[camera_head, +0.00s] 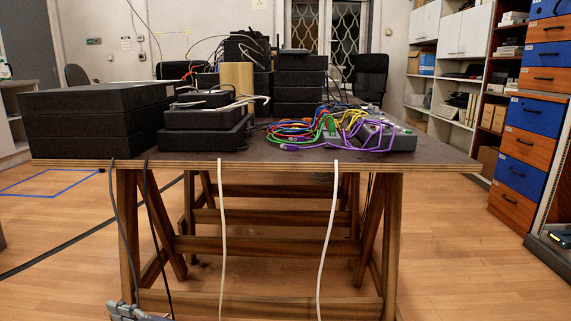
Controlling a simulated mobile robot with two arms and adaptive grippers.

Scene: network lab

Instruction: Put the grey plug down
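A grey mechanical part, apparently my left gripper (135,312), shows at the bottom edge left of centre, in front of the table's left trestle legs. It is cut off by the frame. The lower end of a dark hanging cable (122,225) meets it in the picture; I cannot tell whether the gripper holds it. Its fingers are too small and cropped to show open or shut. I cannot make out a grey plug anywhere. My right gripper is out of view.
A dark-topped wooden table (270,162) stands ahead on trestles. It carries black boxes (98,120), stacked devices (205,128) and a tangle of coloured cables (325,130). Two white cables (222,240) and another black cable (157,240) hang over its front edge. Blue and orange drawers (527,148) stand right.

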